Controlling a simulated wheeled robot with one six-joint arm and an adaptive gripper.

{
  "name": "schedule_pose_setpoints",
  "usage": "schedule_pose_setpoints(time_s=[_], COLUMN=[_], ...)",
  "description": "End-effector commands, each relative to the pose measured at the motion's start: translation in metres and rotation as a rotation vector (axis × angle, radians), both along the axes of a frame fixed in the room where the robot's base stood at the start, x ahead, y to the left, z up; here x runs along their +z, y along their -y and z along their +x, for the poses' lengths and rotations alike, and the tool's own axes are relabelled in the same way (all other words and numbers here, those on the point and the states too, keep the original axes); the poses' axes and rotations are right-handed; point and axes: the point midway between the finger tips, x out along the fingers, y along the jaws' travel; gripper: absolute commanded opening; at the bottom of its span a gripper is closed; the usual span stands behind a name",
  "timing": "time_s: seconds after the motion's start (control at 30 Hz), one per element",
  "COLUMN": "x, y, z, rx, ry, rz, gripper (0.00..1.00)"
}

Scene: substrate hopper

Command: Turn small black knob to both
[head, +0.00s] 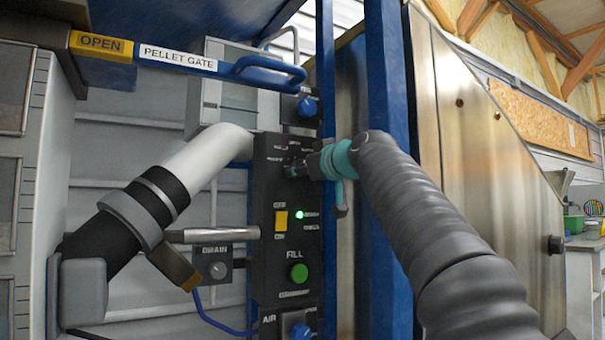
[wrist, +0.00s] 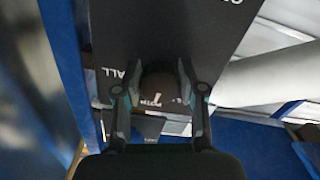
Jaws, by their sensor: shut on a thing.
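A dark control panel (head: 266,215) stands upright in the middle of the head view. The small black knob is near its top, mostly hidden there by my gripper (head: 298,169). In the wrist view the round dark knob (wrist: 159,84) sits between the two fingers of my gripper (wrist: 158,90), which is shut on it. A short white mark shows by the knob. Small white lettering lies around it, with "ALL" readable to the left; the lettering below the knob is partly blurred. I cannot tell for sure which label the knob points to.
Below the knob are a yellow switch (head: 281,221), a lit green lamp (head: 299,215) and a green FILL button (head: 299,272). A white and black pipe (head: 205,160) runs close to the panel's left. A blue post (head: 388,80) and metal hopper wall (head: 470,130) stand to the right.

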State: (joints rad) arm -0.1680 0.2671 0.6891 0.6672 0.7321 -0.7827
Motion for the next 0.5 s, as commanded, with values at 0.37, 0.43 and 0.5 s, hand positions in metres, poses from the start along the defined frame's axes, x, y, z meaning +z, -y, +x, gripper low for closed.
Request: schedule_pose_setpoints(time_s=[0.37,0.43,0.5], x=[0.0002,0.0003,0.0004], y=[0.0009,0.0009,0.0009], z=[0.0010,0.0010,0.0010], rx=[-0.003,-0.002,-0.003], ry=[0.064,0.067,0.069], rz=[-0.092,-0.096,-0.098], gripper=[0.05,0.05,0.05])
